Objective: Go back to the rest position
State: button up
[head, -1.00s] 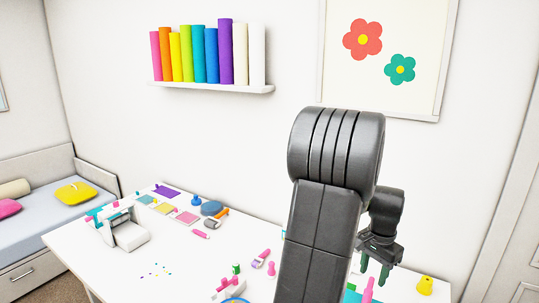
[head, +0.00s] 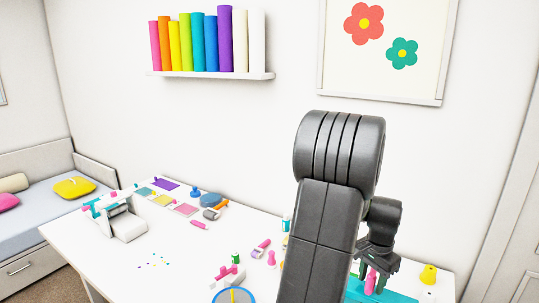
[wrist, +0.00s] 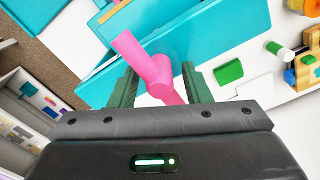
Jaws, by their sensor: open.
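My gripper (head: 374,270) hangs at the lower right in the head view, over the right part of the white table. In the wrist view my gripper (wrist: 159,76) has its two green-grey fingers apart. A pink handled tool (wrist: 146,62) shows between and beyond the fingers, over teal panels (wrist: 225,35). The same pink tool (head: 371,283) shows just below the fingers in the head view. I cannot tell whether a finger touches it. My arm hides part of the table behind it.
The white table (head: 180,262) carries a white die-cutting machine (head: 122,222) at left and several small craft tools. A yellow piece (head: 428,274) stands right of my gripper. A shelf of coloured rolls (head: 210,74) and a flower picture (head: 385,45) are on the wall. Space above the table is open.

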jog(key=m, duration=0.4)
jog(key=shift+r, duration=0.2)
dwell(0.3)
jog(key=shift+a, duration=0.1)
